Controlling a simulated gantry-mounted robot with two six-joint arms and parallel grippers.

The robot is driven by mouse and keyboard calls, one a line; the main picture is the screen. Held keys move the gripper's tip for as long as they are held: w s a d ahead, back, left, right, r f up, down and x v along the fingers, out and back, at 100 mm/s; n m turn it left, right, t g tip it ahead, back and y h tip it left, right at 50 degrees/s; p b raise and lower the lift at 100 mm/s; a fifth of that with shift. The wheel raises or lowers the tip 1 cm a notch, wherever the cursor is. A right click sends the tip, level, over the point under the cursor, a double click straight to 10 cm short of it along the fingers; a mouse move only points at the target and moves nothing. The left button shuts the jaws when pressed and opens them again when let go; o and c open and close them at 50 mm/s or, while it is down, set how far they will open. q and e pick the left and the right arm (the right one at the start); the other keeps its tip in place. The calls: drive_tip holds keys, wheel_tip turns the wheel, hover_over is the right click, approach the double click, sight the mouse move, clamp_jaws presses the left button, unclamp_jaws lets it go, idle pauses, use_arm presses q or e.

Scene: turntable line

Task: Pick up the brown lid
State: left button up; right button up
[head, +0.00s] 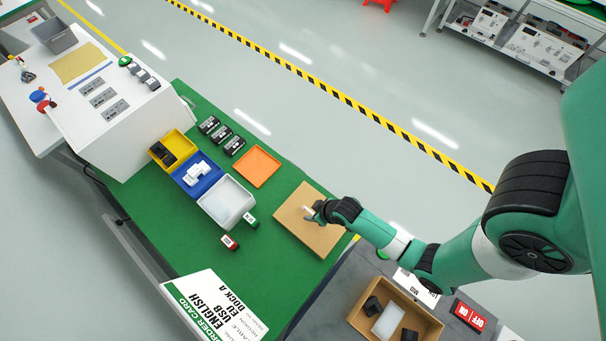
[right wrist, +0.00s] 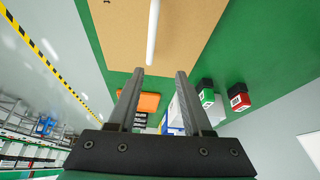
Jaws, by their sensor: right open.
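The brown lid (head: 298,232) lies flat on the green mat, left of my right arm in the head view. In the right wrist view the lid (right wrist: 195,25) fills the top, with a white bar (right wrist: 152,35) on it that looks like a handle. My right gripper (head: 312,213) is over the lid's right part in the head view. In the right wrist view the gripper (right wrist: 158,74) is open, with nothing between its fingers, and the bar's near end appears just beyond the fingertips. Whether they touch the lid is unclear. My left gripper is out of view.
An orange tray (head: 257,167) and a white bin (head: 226,203) stand left of the lid. Small green-ended (head: 250,219) and red-ended (head: 230,242) blocks lie nearby. A cardboard box (head: 358,321) with dark and white items stands at the lower right. Green mat below the lid is clear.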

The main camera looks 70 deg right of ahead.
drive_tip(key=s+r+g+p, duration=0.1)
drive_tip(key=s+r+p, duration=0.15)
drive_tip(key=s, duration=0.25)
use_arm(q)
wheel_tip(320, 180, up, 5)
use_arm(e)
drive_tip(key=shift+m, duration=0.3)
drive_tip(key=b+x, duration=0.6)
drive_tip(key=shift+w+d+f, duration=0.1)
drive_tip(key=shift+w+f, duration=0.05)
drive_tip(key=shift+w, duration=0.1)
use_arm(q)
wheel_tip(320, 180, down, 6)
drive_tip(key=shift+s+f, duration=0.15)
use_arm(e)
drive_tip(key=shift+w, duration=0.1)
drive_tip(key=b+x, duration=0.1)
drive_tip(key=x, duration=0.1)
drive_tip(key=b+x, duration=0.2)
drive_tip(key=x, duration=0.1)
drive_tip(key=shift+w, duration=0.25)
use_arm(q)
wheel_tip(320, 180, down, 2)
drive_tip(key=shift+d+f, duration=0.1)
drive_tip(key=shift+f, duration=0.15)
use_arm(e)
clamp_jaws()
